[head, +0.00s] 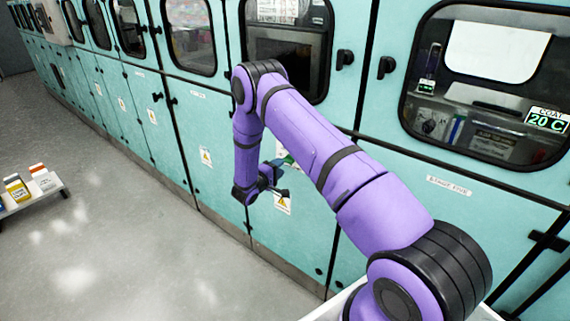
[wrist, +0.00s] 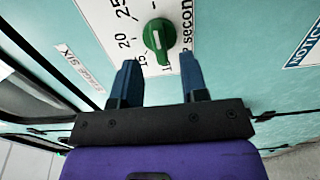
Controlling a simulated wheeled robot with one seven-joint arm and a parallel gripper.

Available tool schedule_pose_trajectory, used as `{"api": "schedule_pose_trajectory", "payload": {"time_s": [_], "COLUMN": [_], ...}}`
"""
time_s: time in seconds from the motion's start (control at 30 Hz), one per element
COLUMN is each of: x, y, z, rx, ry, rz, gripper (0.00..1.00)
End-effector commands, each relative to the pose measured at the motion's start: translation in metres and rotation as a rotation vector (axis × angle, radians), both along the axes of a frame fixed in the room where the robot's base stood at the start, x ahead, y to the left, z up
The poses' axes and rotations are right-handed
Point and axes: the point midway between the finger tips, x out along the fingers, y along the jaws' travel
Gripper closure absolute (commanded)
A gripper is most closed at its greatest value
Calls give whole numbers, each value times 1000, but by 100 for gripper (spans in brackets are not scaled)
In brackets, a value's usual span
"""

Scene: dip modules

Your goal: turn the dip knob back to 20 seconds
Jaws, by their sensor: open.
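The green dip knob (wrist: 158,38) sits on a white dial plate (wrist: 176,12) in the wrist view. The plate shows 25, 20 and 15 along its left side and the word "seconds" at right. A pale mark shows on the knob's grip, but I cannot tell exactly which number it points to. My gripper (wrist: 159,62) is open, its two blue fingers just below the knob in the picture, one to each side. Nothing is between the fingers, and I see no contact with the knob. In the head view my gripper (head: 272,180) is near the cabinet front, partly covering the dial plate (head: 287,159).
Teal cabinets (head: 330,180) with windows and black latches run along the wall. A label reading "STAGE SIX" (wrist: 78,68) and a blue-edged notice (wrist: 304,45) flank the dial. A low white shelf (head: 35,197) with small boxes stands at left. The grey floor between is clear.

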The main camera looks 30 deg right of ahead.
Motion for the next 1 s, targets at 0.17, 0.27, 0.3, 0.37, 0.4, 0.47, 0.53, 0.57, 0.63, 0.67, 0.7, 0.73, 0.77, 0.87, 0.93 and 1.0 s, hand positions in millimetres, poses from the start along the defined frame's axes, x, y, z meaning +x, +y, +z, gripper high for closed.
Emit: {"api": "schedule_pose_trajectory", "payload": {"time_s": [0.17,0.27,0.3,0.37,0.4,0.47,0.53,0.57,0.63,0.67,0.7,0.73,0.77,0.87,0.93,1.0], "x": [8,12,12,13,13,14,14,14,14,14,14,14,14,14,14,14], "y": [-25,-33,-35,-37,-38,-39,-39,-39,-39,-39,-39,-39,-39,-39,-39,-39], "z": [0,0,0,0,0,0,0,0,0,0,0,0,0,0,0,0], "rx": [0,0,0,0,0,0,0,0,0,0,0,0,0,0,0,-1], "ry": [-1,0,1,1,1,1,1,1,1,1,1,1,1,1,1,2], "rz": [-3,-1,-1,-1,-1,-1,-1,-1,0,0,0,0,0,0,0,0], "gripper": [60,60,60,60,60,60,60,60,60,60,66,73,80,100,100,100]}}
